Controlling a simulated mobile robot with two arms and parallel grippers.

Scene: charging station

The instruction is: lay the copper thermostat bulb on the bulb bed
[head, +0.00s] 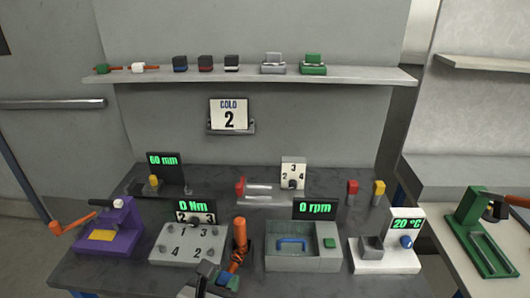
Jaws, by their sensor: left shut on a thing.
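My left gripper (216,276) shows small and dark at the bottom, left of centre, in front of the grey numbered box. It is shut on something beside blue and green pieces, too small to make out. An orange upright cylinder (240,233) with an orange piece below it stands just behind and right of the gripper. I cannot tell whether any of this is the copper thermostat bulb. I cannot make out the bulb bed. My right gripper is not in view.
The numbered box (163,252) is behind my gripper, and a grey bin (290,264) with a blue handle is to its right. A purple crank unit (117,225) stands left. A shelf (245,75) with several small items spans the back.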

